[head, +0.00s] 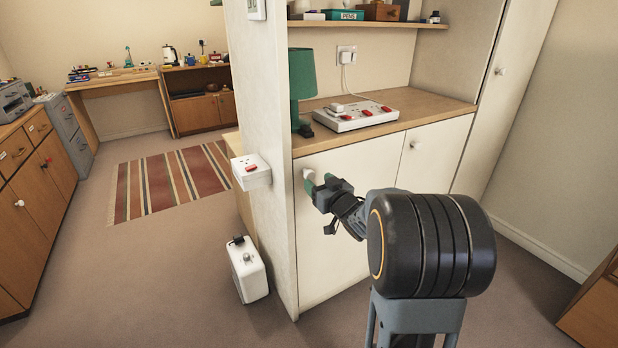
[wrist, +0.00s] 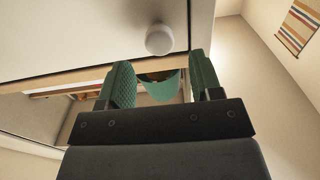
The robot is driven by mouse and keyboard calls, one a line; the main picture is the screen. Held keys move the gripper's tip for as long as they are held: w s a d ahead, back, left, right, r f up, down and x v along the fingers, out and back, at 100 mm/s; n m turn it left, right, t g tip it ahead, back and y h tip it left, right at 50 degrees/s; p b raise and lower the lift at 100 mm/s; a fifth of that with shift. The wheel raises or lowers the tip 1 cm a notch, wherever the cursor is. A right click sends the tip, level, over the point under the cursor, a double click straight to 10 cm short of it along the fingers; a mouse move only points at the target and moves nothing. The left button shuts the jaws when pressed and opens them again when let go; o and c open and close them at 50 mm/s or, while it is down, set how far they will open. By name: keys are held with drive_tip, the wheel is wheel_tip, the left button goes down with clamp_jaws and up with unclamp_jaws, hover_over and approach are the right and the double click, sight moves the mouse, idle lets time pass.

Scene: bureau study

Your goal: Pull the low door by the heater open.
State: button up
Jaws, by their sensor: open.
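The low white door (head: 335,255) at the left end of the built-in cupboard is shut. Its round white knob (head: 308,174) sits near its upper left corner. My gripper (head: 321,183) has green fingers and is at the knob. In the wrist view, the knob (wrist: 159,40) stands just beyond the open fingertips (wrist: 160,62), roughly between their lines, with no finger closed on it. The door face (wrist: 75,30) fills the upper left there. A white box with a dark top (head: 248,270), likely the heater, stands on the floor left of the end panel.
A second low door with a knob (head: 415,145) is to the right. A white socket box (head: 251,171) juts from the end panel. Carpet is clear at left.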

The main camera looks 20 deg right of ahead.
sight(311, 175)
drive_tip(key=shift+w+a+b, duration=0.2)
drive_tip(key=shift+w, duration=1.3)
drive_tip(key=shift+w+a+b, duration=0.15)
drive_tip(key=shift+w, duration=1.35)
clamp_jaws()
